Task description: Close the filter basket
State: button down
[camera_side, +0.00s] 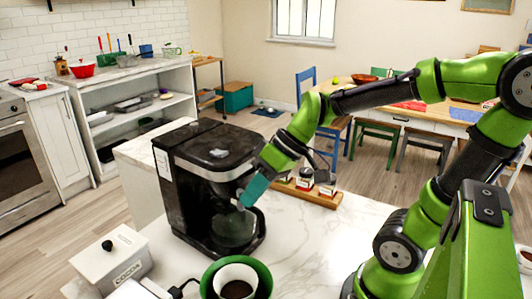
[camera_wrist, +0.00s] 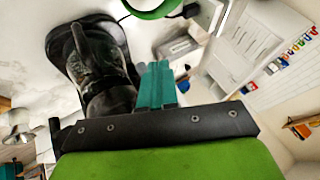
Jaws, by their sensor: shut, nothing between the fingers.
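A black coffee maker (camera_side: 200,165) stands on the white marble counter, with a glass carafe (camera_side: 233,228) in its lower front. The filter basket area is at the upper front of the machine, partly behind my gripper, and I cannot tell whether the basket is open or closed. My gripper (camera_side: 250,193) has teal fingers, shut and empty, at the machine's front above the carafe. I cannot tell whether they touch it. In the wrist view the fingers (camera_wrist: 157,86) are together, beside the dark machine (camera_wrist: 98,65), which has an upright handle-like part.
A green bowl (camera_side: 266,272) with a white filter of dark grounds sits in front of the machine. A white cocoa box (camera_side: 112,258) is at the left front. A wooden rack (camera_side: 318,197) with small jars is behind my gripper.

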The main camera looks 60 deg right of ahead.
jog(key=shift+w+a+m+t+h, duration=0.15)
jog(key=shift+w+m, duration=0.15)
jog(key=shift+w, duration=0.1)
jog(key=shift+w+a+m+t+h, duration=0.1)
jog(key=shift+w+m+t+h, duration=0.05)
jog(key=shift+w+m, duration=0.2)
jog(key=shift+w, duration=0.15)
jog(key=s+a+r, duration=0.2)
jog(key=s+r, duration=0.6)
jog(key=s, duration=0.1)
jog(key=w+d+f+m+t+h, duration=0.1)
jog(key=w+d+f+m+h, duration=0.1)
jog(key=d+f+m, duration=0.1)
notch_tip(320, 180, down, 2)
jog(key=shift+w+d+f+t+h, duration=0.1)
jog(key=shift+w+d+t+h, duration=0.3)
jog(key=shift+d, duration=0.25)
dwell(0.5)
